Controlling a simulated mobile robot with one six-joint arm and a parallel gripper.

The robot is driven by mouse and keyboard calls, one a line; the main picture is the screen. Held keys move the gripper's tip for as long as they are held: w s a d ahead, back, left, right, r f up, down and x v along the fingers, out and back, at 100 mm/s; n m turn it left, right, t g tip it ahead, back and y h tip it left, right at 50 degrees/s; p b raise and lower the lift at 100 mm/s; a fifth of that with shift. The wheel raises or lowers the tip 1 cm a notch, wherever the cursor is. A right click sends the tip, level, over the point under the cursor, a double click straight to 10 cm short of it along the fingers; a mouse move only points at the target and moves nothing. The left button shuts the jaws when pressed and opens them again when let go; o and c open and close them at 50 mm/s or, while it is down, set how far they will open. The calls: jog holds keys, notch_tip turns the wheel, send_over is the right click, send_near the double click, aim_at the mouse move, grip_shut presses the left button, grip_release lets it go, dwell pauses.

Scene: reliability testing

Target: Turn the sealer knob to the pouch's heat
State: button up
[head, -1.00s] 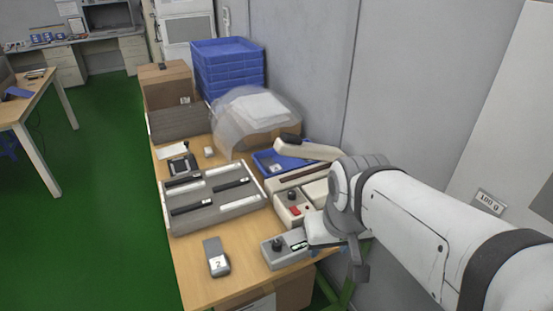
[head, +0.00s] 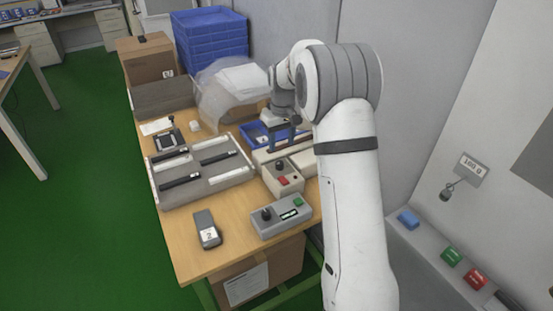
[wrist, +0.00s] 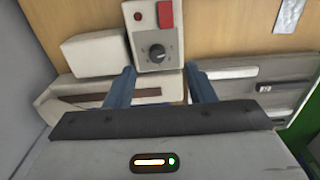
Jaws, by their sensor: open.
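The cream sealer control box (head: 285,182) has a dark round knob (head: 281,165) and a red button, beside the sealer's long bar on the table. In the wrist view the knob (wrist: 157,53) shows face-on with small marks around it; its setting is too small to read. My gripper (wrist: 159,72) is open with its blue fingers apart and nothing between them. The knob lies just beyond the fingertips. The gripper also shows in the head view (head: 281,132), above the sealer. A grey flat item marked 2 (head: 208,230), possibly the pouch, lies near the front edge.
A grey box (head: 281,217) with a black knob and green button stands in front of the sealer. A grey rack (head: 158,199) with black and white bars is left. A clear cover, blue tray (head: 253,135) and stacked blue crates (head: 210,45) are behind. The wall is right.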

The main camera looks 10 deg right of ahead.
aim_at(280, 163)
jog(key=w+f, duration=0.2)
jog(key=f, duration=0.1)
jog(key=shift+w+f, duration=0.25)
jog(key=shift+w, duration=0.05)
notch_tip(280, 163, down, 8)
jog(key=shift+r+p, duration=0.25)
jog(key=shift+p, duration=0.3)
jog(key=shift+c, duration=0.3)
